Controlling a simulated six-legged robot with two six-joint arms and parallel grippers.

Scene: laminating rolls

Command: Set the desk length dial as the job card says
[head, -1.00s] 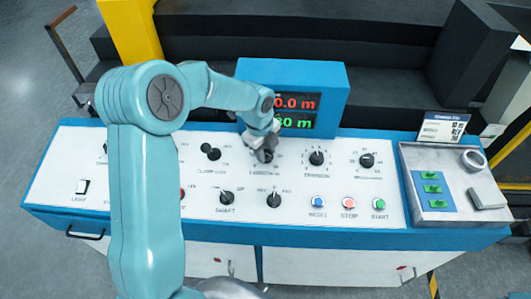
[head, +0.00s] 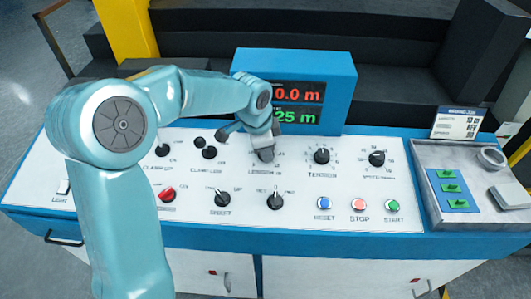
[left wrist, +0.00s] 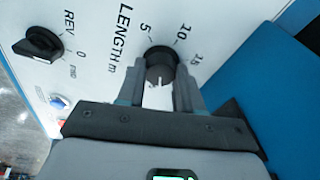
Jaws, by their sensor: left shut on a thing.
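The length dial (left wrist: 160,66) is a black knob on the white panel, labelled LENGTH m, with 5, 10 and 15 readable around it in the left wrist view. My left gripper (left wrist: 158,85) is shut on it, one finger on each side. In the head view my left gripper (head: 264,152) hides most of the dial. The display box (head: 300,88) shows a red upper number ending in 0.0 m and a green lower one ending in 25 m, partly behind my arm. The job card (head: 457,122) stands at the right; its lines are too small to read surely.
The tension knob (head: 321,156) and another knob (head: 377,158) lie right of the length dial. The reset (head: 324,203), stop (head: 359,204) and start (head: 393,206) buttons sit below. A grey tray (head: 460,212) with green switches is at the right.

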